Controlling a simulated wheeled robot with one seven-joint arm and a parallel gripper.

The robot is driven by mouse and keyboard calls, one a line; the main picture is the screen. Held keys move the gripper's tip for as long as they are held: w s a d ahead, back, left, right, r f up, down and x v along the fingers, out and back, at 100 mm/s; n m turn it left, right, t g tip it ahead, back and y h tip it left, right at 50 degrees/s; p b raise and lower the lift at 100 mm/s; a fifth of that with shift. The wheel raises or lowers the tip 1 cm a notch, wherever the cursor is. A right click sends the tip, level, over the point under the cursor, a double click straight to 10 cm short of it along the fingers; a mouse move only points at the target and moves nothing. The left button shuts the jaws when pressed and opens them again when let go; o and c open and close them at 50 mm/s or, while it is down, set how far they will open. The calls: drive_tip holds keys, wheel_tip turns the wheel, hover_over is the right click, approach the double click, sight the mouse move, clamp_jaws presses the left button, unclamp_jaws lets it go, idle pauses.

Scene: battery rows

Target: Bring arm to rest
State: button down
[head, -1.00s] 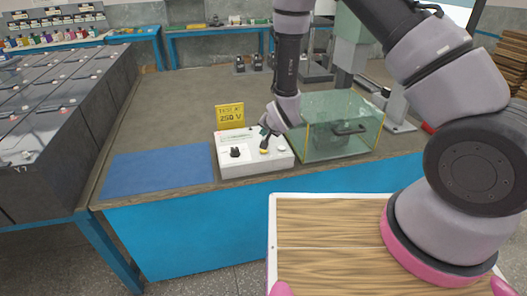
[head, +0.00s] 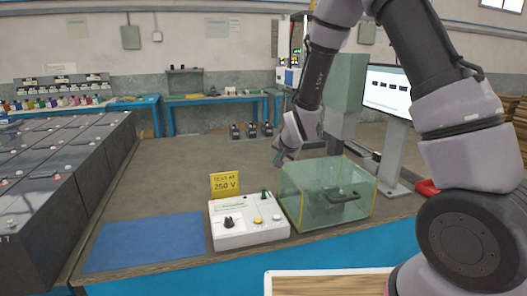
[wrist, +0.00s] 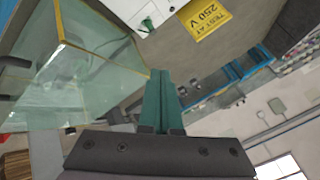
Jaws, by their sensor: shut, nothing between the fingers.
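My gripper (head: 279,158) is shut and empty, raised above the bench behind the white control box and close to the left back corner of the glass case. In the wrist view its green fingers (wrist: 160,97) are together with nothing between them.
The clear glass case (head: 325,193) with a black handle stands right of the box. A yellow "TEST AT 250 V" sign (head: 225,185) stands behind the box. A blue mat (head: 145,240) lies at left, beside dark battery rows (head: 55,170). A monitor (head: 388,90) stands behind the arm.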

drive_tip(key=s+d+r, duration=0.5)
drive_tip(key=d+r, duration=0.2)
drive_tip(key=r, duration=0.3)
drive_tip(key=s+d+r, duration=0.5)
drive_tip(key=d+r, duration=0.2)
drive_tip(key=r, duration=0.4)
drive_tip(key=s+d+r, duration=0.3)
drive_tip(key=s, duration=0.6)
drive_tip(key=s+d+r+n+g, duration=0.1)
drive_tip(key=s+d+r, duration=0.2)
drive_tip(key=s, duration=0.6)
drive_tip(key=shift+r+h, duration=0.4)
drive_tip(key=shift+r, duration=0.2)
